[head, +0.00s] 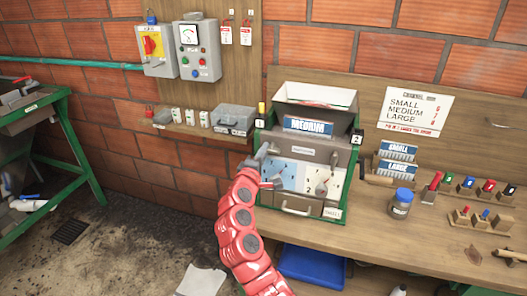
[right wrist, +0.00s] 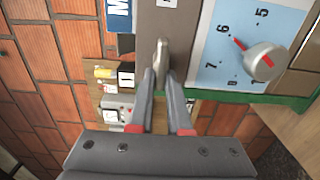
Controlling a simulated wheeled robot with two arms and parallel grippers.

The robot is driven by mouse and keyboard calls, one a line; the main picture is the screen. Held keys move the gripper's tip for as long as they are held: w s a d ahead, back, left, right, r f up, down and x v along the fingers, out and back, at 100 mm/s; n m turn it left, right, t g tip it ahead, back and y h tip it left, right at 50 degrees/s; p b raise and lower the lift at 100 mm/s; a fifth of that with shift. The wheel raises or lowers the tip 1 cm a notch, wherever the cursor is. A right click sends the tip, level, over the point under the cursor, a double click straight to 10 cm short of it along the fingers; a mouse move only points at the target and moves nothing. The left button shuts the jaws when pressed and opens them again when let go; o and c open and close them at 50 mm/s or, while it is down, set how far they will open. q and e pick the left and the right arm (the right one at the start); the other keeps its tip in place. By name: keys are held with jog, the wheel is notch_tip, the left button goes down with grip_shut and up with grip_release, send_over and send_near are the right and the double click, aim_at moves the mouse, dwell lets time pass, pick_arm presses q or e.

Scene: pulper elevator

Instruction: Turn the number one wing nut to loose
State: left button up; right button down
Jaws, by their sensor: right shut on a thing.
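The sorting machine (head: 313,152) is a grey-brown box with green edges on the wooden bench. My right gripper (head: 264,158) reaches its left front edge. In the right wrist view, my gripper (right wrist: 160,75) has its two fingers shut around a small grey metal piece (right wrist: 162,48), which looks like the wing nut, on the brown face of the machine. The fingers hide part of it, so whether it sits tight or loose cannot be told. A blue dial (right wrist: 225,50) with a grey knob (right wrist: 264,62) lies beside it. My left gripper is not in view.
A blue MEDIUM sign (head: 308,126) and an open tray (head: 315,95) top the machine. A blue-lidded jar (head: 400,203) and several coloured-handled tools stand to the right. A grey case (head: 234,118) sits on the wall shelf at left. A blue bin (head: 312,266) is below.

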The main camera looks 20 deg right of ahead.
jog(key=shift+d+f, duration=0.1)
jog(key=shift+f, duration=0.15)
jog(key=c, duration=1.1)
grip_release()
jog(key=shift+o, duration=1.2)
jog(key=shift+r, duration=0.15)
jog(key=b+v, duration=0.4)
jog(key=v, duration=1.3)
jog(key=shift+s+b, duration=0.2)
jog(key=shift+b, duration=0.15)
